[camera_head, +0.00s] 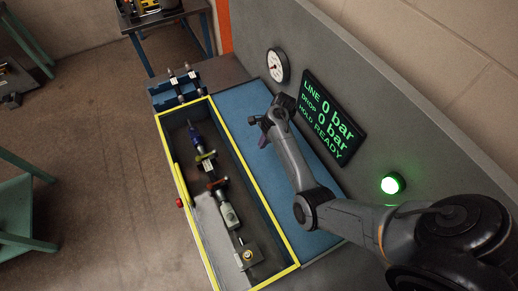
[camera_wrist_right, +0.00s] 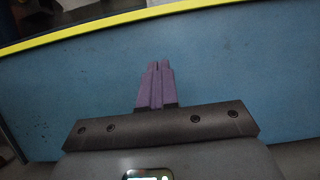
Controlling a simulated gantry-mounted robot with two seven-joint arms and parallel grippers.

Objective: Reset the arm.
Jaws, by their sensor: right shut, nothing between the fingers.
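My right arm (camera_head: 295,165) comes in from the lower right of the head view. My right gripper (camera_head: 263,141) is over the blue mat (camera_head: 240,106), to the right of the yellow-edged tray (camera_head: 216,117). In the right wrist view its purple fingers (camera_wrist_right: 155,84) are together, with nothing between them, and the blue surface shows beyond them. My left gripper is not in view.
The tray holds a line of hose fittings and valves (camera_head: 229,214). A blue rack (camera_head: 181,90) stands at its far end. A gauge (camera_head: 277,65), a display (camera_head: 330,118) reading 0 bar and READY, and a lit green lamp (camera_head: 392,184) are on the grey panel.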

